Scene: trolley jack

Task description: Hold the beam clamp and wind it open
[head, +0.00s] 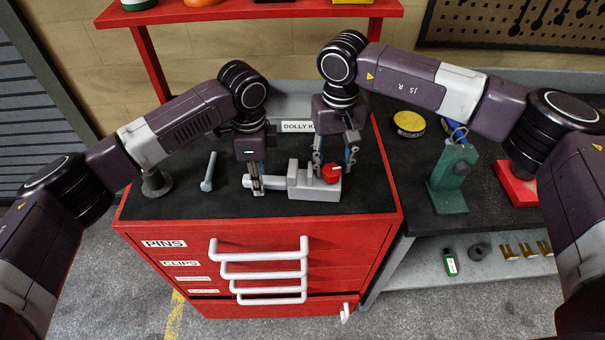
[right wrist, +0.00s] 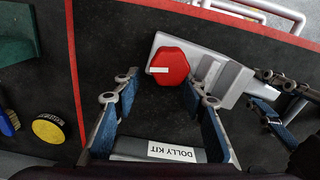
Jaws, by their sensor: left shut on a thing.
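The beam clamp (head: 312,186) is a light grey body with a narrower bar to its left and a red round knob (head: 331,174) on its right part. It lies on the dark top of the red cabinet. My left gripper (head: 257,185) is shut on the bar at the clamp's left end. My right gripper (head: 335,165) is open, pointing down at the knob. In the right wrist view the clamp (right wrist: 228,83) shows, and the red knob (right wrist: 170,67) lies between and just beyond the parted fingertips, with visible gaps to them.
A "DOLLY KIT" holder (head: 297,127) is behind. A yellow tin (head: 408,124) and a green stand (head: 452,180) are on the right bench. Bare cabinet top lies in front of the clamp.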

